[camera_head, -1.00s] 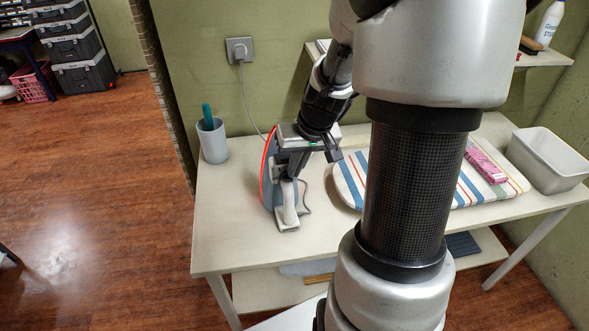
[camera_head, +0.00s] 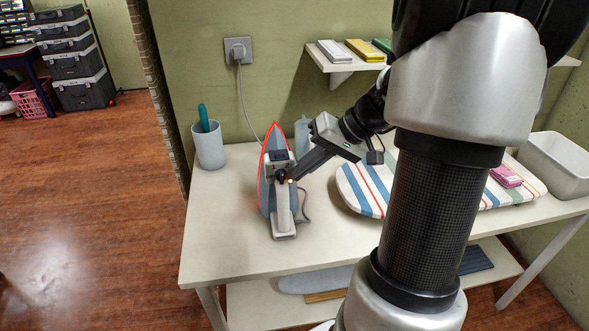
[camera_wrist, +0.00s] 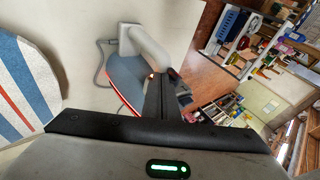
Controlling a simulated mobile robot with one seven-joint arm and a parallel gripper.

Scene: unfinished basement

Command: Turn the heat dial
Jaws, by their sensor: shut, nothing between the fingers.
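An iron (camera_head: 284,205) stands upright on its heel on the table, its red-edged soleplate facing left and back. It also shows in the wrist view (camera_wrist: 150,48), partly behind my fingers. A small dark round part (camera_head: 282,176), apparently the heat dial, sits on the iron's body below a dark block. My gripper (camera_head: 292,178) comes in from the right, shut and empty, with its fingertips at or very near this part. Contact cannot be told. In the wrist view my shut fingers (camera_wrist: 160,80) point at the iron, with a small orange glow beside them.
The iron's cord runs to a wall socket (camera_head: 238,50). A grey cup (camera_head: 208,147) stands left of the iron, a striped ironing board (camera_head: 362,190) lies right. A white bin (camera_head: 560,162) stands far right. A wall shelf (camera_head: 340,64) hangs above. The table's front left is clear.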

